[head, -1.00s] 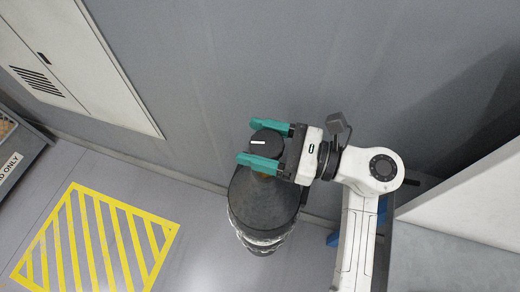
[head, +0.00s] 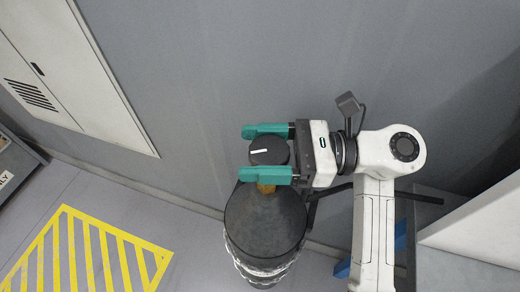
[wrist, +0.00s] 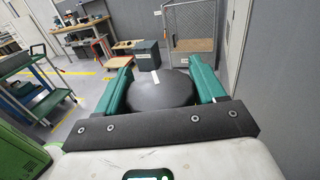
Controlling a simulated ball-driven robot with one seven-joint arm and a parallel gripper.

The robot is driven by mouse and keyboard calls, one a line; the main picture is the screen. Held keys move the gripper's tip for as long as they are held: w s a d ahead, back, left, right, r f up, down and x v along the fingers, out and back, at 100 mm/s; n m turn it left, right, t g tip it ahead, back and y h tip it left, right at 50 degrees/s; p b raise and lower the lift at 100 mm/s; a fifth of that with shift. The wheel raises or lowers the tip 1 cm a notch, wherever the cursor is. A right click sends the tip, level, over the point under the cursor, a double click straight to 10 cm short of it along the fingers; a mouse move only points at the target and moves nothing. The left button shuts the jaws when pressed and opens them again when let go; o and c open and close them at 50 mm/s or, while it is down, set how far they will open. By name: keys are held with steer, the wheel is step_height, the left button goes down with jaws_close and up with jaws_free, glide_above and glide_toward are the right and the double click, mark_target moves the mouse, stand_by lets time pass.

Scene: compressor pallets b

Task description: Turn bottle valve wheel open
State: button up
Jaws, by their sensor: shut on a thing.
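The valve wheel (head: 262,157) is a dark round knob with a white mark on top, above a brass fitting (head: 266,188). It sits on a dark bottle (head: 265,222) with a shiny wrapped lower body. My gripper (head: 252,152) has its teal fingers on opposite sides of the wheel and is shut on it. In the wrist view the wheel (wrist: 160,92) lies between the fingers, its white mark pointing away. The bottle is hidden there.
A grey wall (head: 240,60) stands close behind the bottle. Yellow floor hatching (head: 85,255) lies to the left. The wrist view shows a green cart (wrist: 35,75), a dark box (wrist: 146,55) and a mesh cage (wrist: 190,30).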

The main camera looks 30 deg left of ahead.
steer(key=o, duration=1)
steer(key=shift+c, duration=0.2)
steer(key=b+v, duration=0.3)
steer(key=v, duration=0.7)
steer(key=shift+w+d, duration=0.15)
steer(key=shift+d, duration=0.2)
